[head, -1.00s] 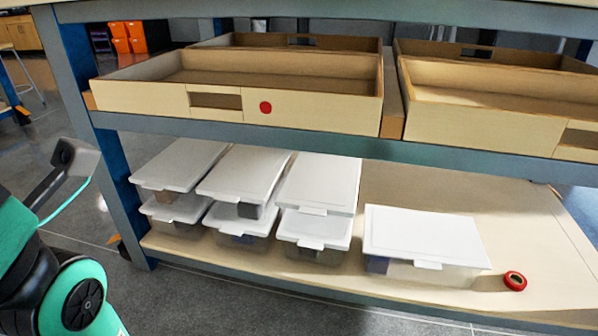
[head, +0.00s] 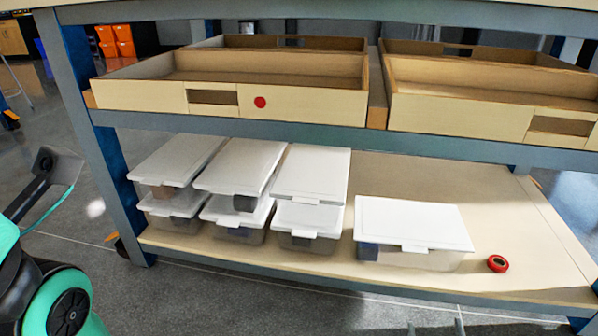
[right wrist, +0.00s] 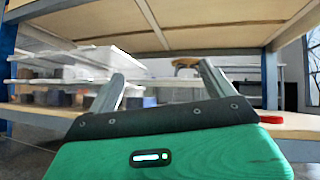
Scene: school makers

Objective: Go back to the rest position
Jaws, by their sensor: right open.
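My right gripper (head: 435,326) shows only as two grey fingertips at the bottom edge of the head view, in front of the lower shelf. In the right wrist view my right gripper (right wrist: 162,84) has its two fingers apart with nothing held between them. It faces the shelf unit from low down. My left arm's green and black links show at the left edge of the head view, but its gripper is not seen.
A shelf unit holds wooden trays (head: 300,103) above. Several white-lidded clear bins (head: 410,222) and a red tape roll (head: 497,263) sit on the lower shelf (head: 540,255). Its blue leg (head: 115,180) stands near my left arm. Grey floor (head: 220,300) is clear in front.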

